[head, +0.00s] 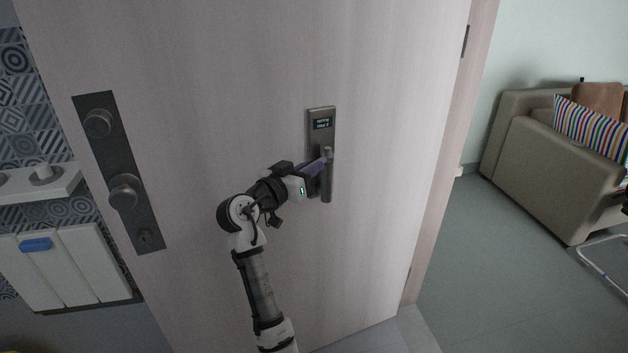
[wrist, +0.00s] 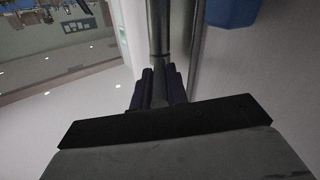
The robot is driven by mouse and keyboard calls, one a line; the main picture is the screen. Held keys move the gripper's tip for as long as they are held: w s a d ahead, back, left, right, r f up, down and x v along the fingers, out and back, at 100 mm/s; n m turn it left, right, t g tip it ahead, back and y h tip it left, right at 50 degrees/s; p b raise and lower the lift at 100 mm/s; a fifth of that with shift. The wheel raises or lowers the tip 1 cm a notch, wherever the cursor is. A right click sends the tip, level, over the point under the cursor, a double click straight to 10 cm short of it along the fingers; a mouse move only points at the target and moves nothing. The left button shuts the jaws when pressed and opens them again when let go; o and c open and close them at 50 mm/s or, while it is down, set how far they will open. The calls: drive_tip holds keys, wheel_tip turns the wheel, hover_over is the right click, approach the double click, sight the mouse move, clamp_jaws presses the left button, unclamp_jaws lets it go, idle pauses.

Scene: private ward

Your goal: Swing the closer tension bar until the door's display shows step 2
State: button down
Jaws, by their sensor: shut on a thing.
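The door (head: 220,90) stands in front of me with a narrow metal plate on its face. A small dark display (head: 322,123) sits at the top of the plate; its text is too small to read. The closer tension bar (head: 327,185) is a grey metal bar hanging nearly straight down on the plate. My gripper (head: 322,166) reaches it from the left and is shut on the bar. In the wrist view the purple finger pads (wrist: 158,90) lie on both sides of the bar (wrist: 160,35).
A lock plate with round knobs (head: 123,192) is on the door's left side. A white shelf (head: 40,183) and a white cabinet (head: 70,268) stand at the left. A beige sofa (head: 530,175) is at the right beyond the door frame, with open floor before it.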

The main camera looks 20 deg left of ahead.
drive_tip(key=shift+w+a+m+g+h+b, duration=0.15)
drive_tip(key=shift+a+m+g+h+b, duration=0.35)
drive_tip(key=shift+h, duration=0.35)
drive_tip(key=shift+w+a+m+g+h+b, duration=0.25)
drive_tip(key=shift+m+h+b, duration=0.25)
drive_tip(key=shift+m+h, duration=0.3)
drive_tip(key=shift+s, duration=0.1)
drive_tip(key=c, duration=1.4)
unclamp_jaws()
drive_tip(key=shift+d, duration=0.1)
drive_tip(key=shift+s, duration=0.1)
drive_tip(key=b+v, duration=0.3)
drive_tip(key=v, duration=1)
drive_tip(key=shift+s+a, duration=0.25)
